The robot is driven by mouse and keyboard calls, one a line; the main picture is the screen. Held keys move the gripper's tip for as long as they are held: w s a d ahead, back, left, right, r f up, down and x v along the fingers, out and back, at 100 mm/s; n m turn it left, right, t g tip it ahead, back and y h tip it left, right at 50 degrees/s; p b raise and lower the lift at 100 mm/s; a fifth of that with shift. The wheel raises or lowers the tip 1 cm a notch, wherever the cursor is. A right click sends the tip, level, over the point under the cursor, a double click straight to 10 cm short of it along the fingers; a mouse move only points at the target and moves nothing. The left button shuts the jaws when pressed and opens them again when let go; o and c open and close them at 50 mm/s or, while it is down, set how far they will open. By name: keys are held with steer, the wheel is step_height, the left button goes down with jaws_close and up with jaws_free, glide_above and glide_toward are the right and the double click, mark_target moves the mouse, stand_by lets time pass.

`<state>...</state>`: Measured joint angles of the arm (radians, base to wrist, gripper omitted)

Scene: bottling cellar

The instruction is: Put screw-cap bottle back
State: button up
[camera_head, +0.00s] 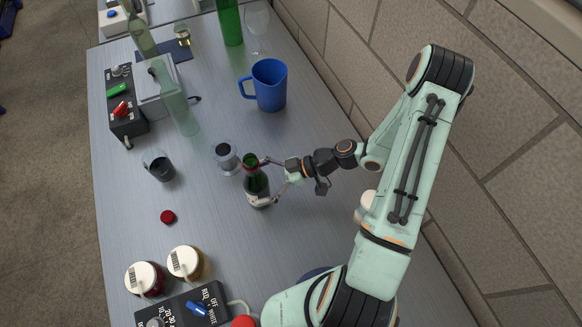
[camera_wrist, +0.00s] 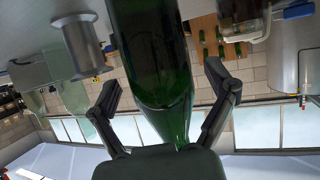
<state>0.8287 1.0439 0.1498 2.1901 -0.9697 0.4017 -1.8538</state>
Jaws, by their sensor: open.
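My gripper (camera_head: 268,180) is open, with one finger on each side of the bottle. In the wrist view the bottle (camera_wrist: 152,50) stands between the spread fingers of my gripper (camera_wrist: 164,88), with visible gaps. The bottle's base is partly hidden by a finger in the head view.
A metal cylinder (camera_head: 226,157) stands close behind the bottle. A dark cup (camera_head: 158,166), a blue mug (camera_head: 270,85) and a pale green bottle (camera_head: 178,100) stand farther off. Two white-lidded jars (camera_head: 146,279) and a control box (camera_head: 190,306) are near the front. Table is clear around the red cap.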

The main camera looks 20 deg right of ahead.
steer(key=v, duration=1)
steer(key=s+a+r+m+g+h, duration=0.2)
steer(key=s+a+r+m+h, duration=0.1)
steer(key=s+r+m+h, duration=0.3)
steer(key=s+a+r+m+g+h, duration=0.1)
steer(key=s+a+r+m+h, duration=0.3)
steer(key=s+r+m+h, duration=0.2)
steer(key=shift+s+a+r+m+g, duration=0.2)
steer(key=shift+s+r+m+g, duration=0.2)
steer(key=shift+s+r+m, duration=0.55)
